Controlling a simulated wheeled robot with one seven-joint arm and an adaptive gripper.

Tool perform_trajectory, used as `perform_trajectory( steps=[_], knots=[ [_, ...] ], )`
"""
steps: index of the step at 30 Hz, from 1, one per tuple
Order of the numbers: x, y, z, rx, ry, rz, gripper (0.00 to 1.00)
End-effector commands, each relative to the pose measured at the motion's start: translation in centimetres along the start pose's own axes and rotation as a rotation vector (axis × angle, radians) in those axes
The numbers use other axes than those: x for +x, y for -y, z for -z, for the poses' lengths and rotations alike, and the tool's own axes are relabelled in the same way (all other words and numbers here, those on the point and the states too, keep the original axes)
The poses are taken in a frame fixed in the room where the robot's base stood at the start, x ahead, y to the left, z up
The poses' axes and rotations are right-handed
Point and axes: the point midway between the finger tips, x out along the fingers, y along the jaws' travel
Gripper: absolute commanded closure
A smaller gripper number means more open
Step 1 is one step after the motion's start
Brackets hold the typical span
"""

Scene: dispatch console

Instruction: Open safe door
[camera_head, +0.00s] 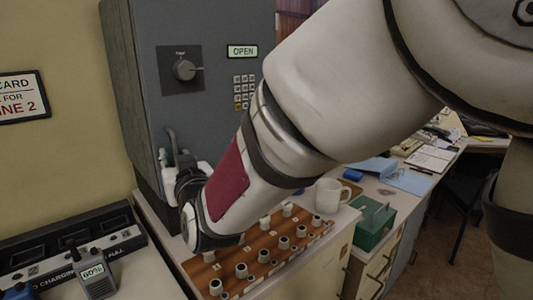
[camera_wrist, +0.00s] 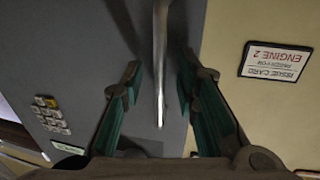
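The grey safe (camera_head: 215,25) stands at the back left, its door front carrying a dial (camera_head: 184,69), a keypad (camera_head: 244,92) and a display (camera_head: 242,51) reading OPEN. I see no clear gap at the door's edge. The metal door handle (camera_head: 171,142) is partly hidden by my gripper (camera_head: 180,160) in the head view. In the wrist view the handle bar (camera_wrist: 160,65) runs lengthwise between the two teal fingers of my gripper (camera_wrist: 160,88). The fingers are apart, with visible space on both sides of the bar.
Below my arm, a brown board (camera_head: 290,262) holds several pale knobs. A white mug (camera_head: 332,195) and green box (camera_head: 375,223) stand to the right. A radio (camera_head: 95,282) and charger (camera_head: 65,252) are at lower left. A wall sign (camera_head: 22,97) hangs left.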

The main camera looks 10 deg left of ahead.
Motion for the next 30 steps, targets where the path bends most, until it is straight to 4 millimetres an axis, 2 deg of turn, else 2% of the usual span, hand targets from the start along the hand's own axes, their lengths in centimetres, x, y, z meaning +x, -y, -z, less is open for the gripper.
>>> perform_trajectory(
  steps=[9, 11, 13, 14, 24, 30],
  knots=[
    [0.3, 0.0, 0.0, 0.0, 0.0, 0.0, 0.72],
    [0.3, 0.0, 0.0, 0.0, 0.0, 0.0, 0.83],
    [0.3, 0.0, 0.0, 0.0, 0.0, 0.0, 0.99],
    [0.3, 0.0, 0.0, 0.0, 0.0, 0.0, 1.0],
    [0.1, -0.1, 0.0, -0.001, -0.001, 0.007, 1.0],
    [-0.7, -0.4, -0.1, -0.001, -0.003, 0.052, 1.0]
  ],
)
